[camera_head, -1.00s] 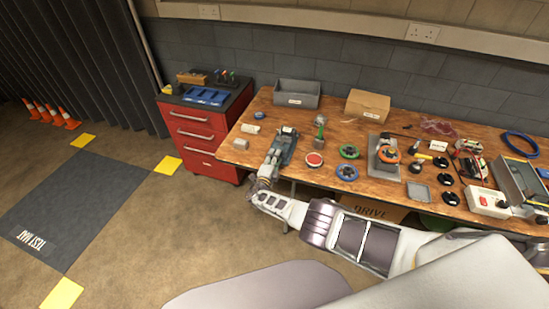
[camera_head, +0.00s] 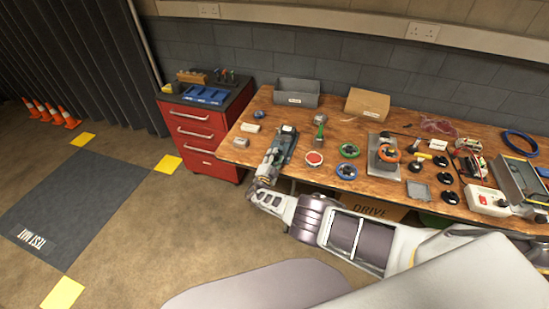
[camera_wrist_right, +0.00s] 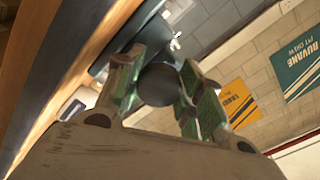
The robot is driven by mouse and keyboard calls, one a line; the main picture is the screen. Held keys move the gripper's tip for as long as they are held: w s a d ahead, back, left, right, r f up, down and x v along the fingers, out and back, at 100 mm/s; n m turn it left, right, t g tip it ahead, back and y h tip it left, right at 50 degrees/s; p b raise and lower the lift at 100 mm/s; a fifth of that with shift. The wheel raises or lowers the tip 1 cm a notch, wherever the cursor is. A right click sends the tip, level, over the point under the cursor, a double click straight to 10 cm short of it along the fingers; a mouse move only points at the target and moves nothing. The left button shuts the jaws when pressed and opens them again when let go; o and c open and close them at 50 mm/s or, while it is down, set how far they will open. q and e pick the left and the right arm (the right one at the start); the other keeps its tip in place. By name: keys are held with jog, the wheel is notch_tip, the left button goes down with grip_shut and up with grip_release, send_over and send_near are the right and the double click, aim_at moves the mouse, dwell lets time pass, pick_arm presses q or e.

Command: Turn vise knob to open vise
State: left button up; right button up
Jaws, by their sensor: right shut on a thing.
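The vise (camera_head: 287,142) is a dark green-grey tool at the front left part of the workbench. My right gripper (camera_head: 272,157) is at the vise's front end, reaching in from the bench's front edge. In the right wrist view my right gripper (camera_wrist_right: 160,88) has its green-padded fingers on both sides of a dark round knob (camera_wrist_right: 158,85) and is shut on it. Part of the vise body (camera_wrist_right: 150,33) shows behind the knob. In the head view my gripper hides the knob, and the jaw gap is too small to judge. My left gripper is not in view.
The wooden workbench (camera_head: 325,183) holds a red button (camera_head: 314,158), green (camera_head: 349,150) and blue (camera_head: 347,171) rings, and a green-topped tool (camera_head: 320,122) close right of the vise. A grey bin (camera_head: 297,94) stands behind. A red drawer cabinet (camera_head: 200,135) is left.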

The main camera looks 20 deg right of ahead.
jog(key=shift+s+f, duration=0.15)
jog(key=shift+f, duration=0.05)
jog(key=o, duration=0.9)
jog(key=shift+o, duration=0.6)
jog(key=shift+r, duration=0.1)
jog(key=shift+r, duration=0.1)
jog(key=shift+a, duration=0.1)
